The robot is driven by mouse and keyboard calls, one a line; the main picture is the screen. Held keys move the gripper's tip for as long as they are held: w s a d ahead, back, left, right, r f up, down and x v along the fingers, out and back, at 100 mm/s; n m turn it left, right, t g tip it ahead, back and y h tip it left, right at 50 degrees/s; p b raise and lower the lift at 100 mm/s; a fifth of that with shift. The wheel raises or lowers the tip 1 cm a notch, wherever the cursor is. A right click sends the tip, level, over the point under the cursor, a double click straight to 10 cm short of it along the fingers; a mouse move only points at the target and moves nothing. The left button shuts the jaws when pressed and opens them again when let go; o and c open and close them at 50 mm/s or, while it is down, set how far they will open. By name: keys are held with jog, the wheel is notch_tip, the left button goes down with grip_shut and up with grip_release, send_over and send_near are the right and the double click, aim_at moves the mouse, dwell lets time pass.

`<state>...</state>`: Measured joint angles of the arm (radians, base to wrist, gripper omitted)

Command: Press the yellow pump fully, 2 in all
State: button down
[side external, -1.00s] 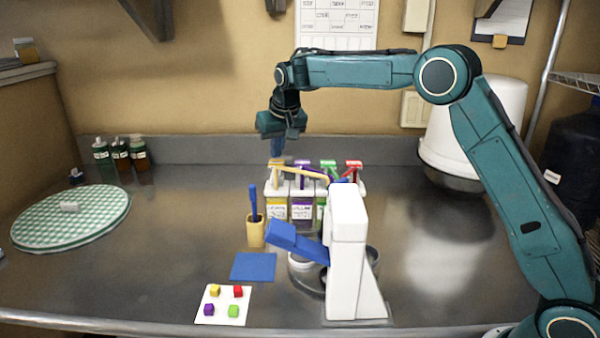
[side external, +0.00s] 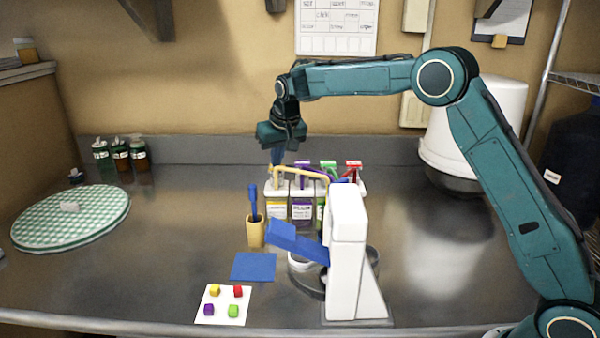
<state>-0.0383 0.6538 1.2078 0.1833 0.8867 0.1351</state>
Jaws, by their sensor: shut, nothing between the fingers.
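The yellow pump bottle (side external: 277,208) stands at the left end of a row of pump bottles, with yellow contents and a white label. My gripper (side external: 277,160) is shut and empty, pointing straight down over this bottle. Its fingertips are at the top of the yellow pump, and the pump head is largely hidden behind or under them. The picture is too small to tell how far the head is pressed down.
Purple (side external: 302,208), green (side external: 328,168) and red (side external: 353,168) pumps stand to the right. A white stand (side external: 347,250) with a blue lever is in front. A tan cup (side external: 255,231) holds a blue tool. A card (side external: 222,304) bears coloured cubes.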

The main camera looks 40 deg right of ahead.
jog(key=shift+f, duration=0.45)
jog(key=shift+r, duration=1.75)
jog(key=shift+f, duration=1.75)
jog(key=shift+r, duration=1.8)
jog(key=shift+r, duration=0.1)
